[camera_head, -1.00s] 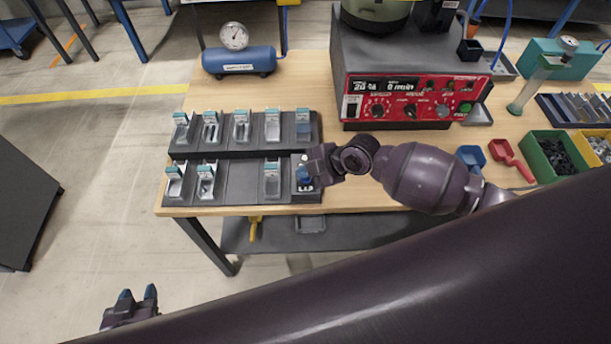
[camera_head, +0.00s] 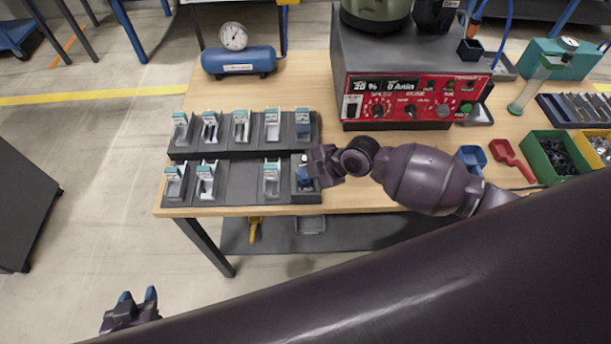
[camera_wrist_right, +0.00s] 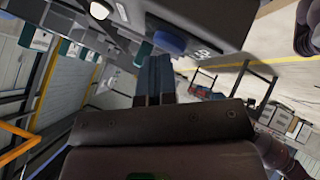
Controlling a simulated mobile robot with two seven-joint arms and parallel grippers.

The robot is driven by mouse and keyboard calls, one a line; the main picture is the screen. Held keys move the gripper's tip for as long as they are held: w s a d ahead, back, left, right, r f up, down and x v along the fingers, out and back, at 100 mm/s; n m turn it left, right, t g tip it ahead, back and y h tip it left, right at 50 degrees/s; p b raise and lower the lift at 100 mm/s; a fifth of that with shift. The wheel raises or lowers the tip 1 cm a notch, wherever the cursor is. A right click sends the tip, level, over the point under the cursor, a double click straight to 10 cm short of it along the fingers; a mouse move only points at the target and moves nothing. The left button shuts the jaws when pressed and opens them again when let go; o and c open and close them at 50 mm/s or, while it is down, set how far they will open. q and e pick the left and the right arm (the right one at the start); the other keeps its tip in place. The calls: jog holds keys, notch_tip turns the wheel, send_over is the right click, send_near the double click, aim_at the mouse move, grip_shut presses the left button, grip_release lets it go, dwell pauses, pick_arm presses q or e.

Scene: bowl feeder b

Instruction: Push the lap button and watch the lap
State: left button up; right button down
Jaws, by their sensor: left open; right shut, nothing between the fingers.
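The lap button is a blue dome (camera_wrist_right: 170,40) on a dark block with a partly readable white label (camera_wrist_right: 203,52), in the right wrist view. In the head view its dark block (camera_head: 310,198) stands at the right end of the front row, partly hidden by my right gripper (camera_head: 306,180). My right gripper's fingers (camera_wrist_right: 154,72) are shut together and empty, their tips right beside the dome. I cannot tell whether they touch it. My left gripper (camera_head: 137,297) is open and empty, low at the left, away from the table.
Two dark racks (camera_head: 236,183) hold several small clear containers left of the block. A red control panel (camera_head: 415,98) with a display and knobs stands behind. Blue (camera_head: 471,157) and red (camera_head: 510,158) scoops and a green bin (camera_head: 553,157) lie right.

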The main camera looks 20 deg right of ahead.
jog(key=shift+f, duration=0.15)
dwell(0.4)
jog(key=shift+r+p, duration=0.55)
jog(key=shift+r, duration=0.3)
jog(key=shift+r, duration=0.1)
jog(key=shift+r+p, duration=0.5)
jog(key=shift+r, duration=0.1)
notch_tip(320, 180, up, 4)
jog(key=p, duration=0.3)
jog(key=shift+f, duration=0.15)
